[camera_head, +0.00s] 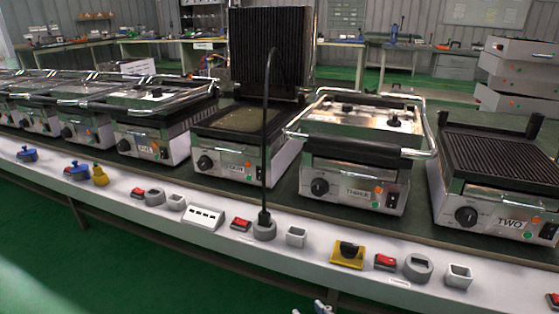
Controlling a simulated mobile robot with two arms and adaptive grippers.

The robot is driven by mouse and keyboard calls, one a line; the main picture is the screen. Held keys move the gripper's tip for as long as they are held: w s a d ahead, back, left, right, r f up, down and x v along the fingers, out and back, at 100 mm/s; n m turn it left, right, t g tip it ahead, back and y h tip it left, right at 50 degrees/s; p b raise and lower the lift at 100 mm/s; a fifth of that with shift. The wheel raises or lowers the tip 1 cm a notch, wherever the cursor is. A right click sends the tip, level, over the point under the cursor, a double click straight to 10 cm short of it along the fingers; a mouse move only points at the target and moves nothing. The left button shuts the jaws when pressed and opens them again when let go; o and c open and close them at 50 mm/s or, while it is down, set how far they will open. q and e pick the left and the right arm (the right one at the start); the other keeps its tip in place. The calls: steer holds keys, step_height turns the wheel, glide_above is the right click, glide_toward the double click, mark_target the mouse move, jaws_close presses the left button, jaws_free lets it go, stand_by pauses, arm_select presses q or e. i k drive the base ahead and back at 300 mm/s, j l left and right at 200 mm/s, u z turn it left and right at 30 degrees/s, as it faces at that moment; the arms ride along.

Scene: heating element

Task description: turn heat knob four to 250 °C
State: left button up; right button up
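Several contact grills stand in a row on a long bench. The grill labelled FOUR (232,172) has its ribbed lid (268,50) raised, and its label is small and blurred. Its round black heat knob (205,163) is on the left of the front panel; the pointer and scale are too small to read. Small metal parts show at the bottom edge, right of centre, apparently the tip of my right gripper (320,306). They are well below the knob and apart from it; their opening cannot be told. My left gripper is not in view.

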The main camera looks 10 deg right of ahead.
mark_target(205, 163)
steer(key=i+j+z, duration=0.15)
steer(key=j+z, duration=0.35)
steer(key=i+j+z, duration=0.1)
steer(key=j+z, duration=0.85)
steer(key=k+j+z, duration=0.1)
steer(key=j+z, duration=0.35)
